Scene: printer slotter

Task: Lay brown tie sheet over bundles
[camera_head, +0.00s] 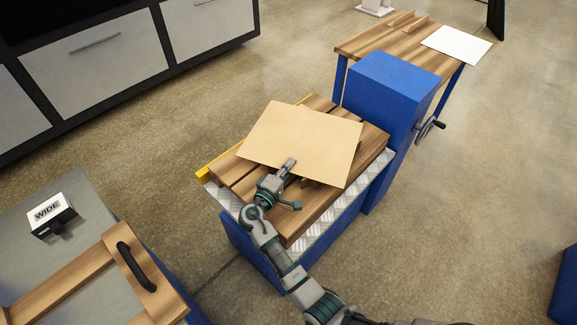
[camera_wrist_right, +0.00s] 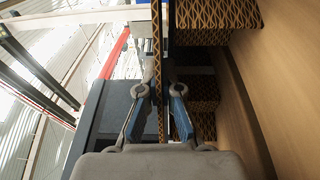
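My right gripper (camera_head: 293,184) is at the sheet's near edge, one finger above and one below. Its fingers (camera_wrist_right: 160,112) stand apart, with gaps beside the edge. My left gripper is out of view.
A blue housing (camera_head: 391,87) with a hand crank (camera_head: 430,127) stands behind the bed. Beyond it is a wooden table (camera_head: 400,50) with a white sheet (camera_head: 457,45). A grey bench (camera_head: 80,245) with a WIDE box (camera_head: 51,215) is at left. A yellow rail (camera_head: 225,157) edges the bed.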

